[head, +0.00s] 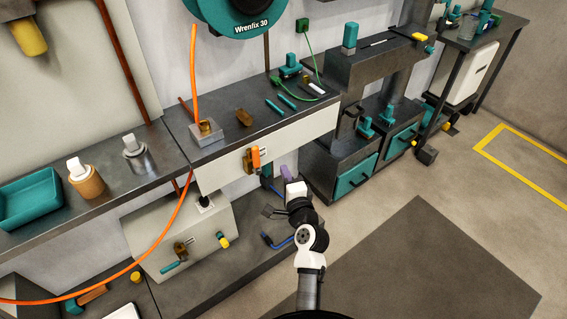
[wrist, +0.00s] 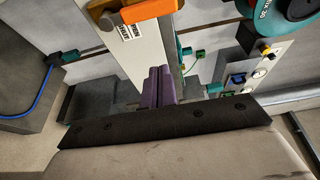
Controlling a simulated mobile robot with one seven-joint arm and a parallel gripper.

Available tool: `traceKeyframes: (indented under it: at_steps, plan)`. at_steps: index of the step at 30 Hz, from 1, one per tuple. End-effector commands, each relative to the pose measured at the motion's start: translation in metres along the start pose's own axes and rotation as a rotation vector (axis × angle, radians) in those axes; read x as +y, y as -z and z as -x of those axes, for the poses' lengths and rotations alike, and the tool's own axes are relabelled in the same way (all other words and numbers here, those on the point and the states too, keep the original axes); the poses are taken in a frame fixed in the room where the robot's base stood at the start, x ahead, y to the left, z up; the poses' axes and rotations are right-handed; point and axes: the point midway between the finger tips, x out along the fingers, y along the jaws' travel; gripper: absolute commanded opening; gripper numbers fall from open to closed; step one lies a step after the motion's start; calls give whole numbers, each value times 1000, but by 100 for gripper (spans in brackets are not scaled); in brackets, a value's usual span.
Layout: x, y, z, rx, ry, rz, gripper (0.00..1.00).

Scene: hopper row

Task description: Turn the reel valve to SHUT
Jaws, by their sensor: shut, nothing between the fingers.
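A valve with an orange handle (head: 256,157) and a brass body (head: 247,160) sits on the white front panel of the bench. Its orange handle (wrist: 149,10) also shows at the top of the wrist view, cut by the frame edge, beside a small label plate (wrist: 131,31) too small to read surely. In the head view the handle stands roughly upright. My gripper (head: 287,172) is below and right of it, apart from it. Its purple fingers (wrist: 158,78) are shut and empty, pointing toward the panel. A teal reel (head: 238,14) marked Wrenfix 30 hangs above the bench.
An orange hose (head: 195,75) rises from a metal block (head: 206,133) on the bench. A lower grey box (head: 180,230) carries another brass valve with a teal handle (head: 174,267) and a yellow knob (head: 223,240). Teal drawers (head: 356,176) stand right. Open floor lies right.

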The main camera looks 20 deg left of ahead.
Motion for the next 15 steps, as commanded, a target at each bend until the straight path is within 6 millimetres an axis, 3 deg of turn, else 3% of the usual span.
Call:
traceKeyframes:
  at_steps: [12, 14, 15]
  plan:
    - [-4, -2, -84, -2, 3, 4, 0]
    - [-5, -3, -93, -2, 3, 4, 0]
    - [-6, -12, -86, -4, -1, 5, 0]
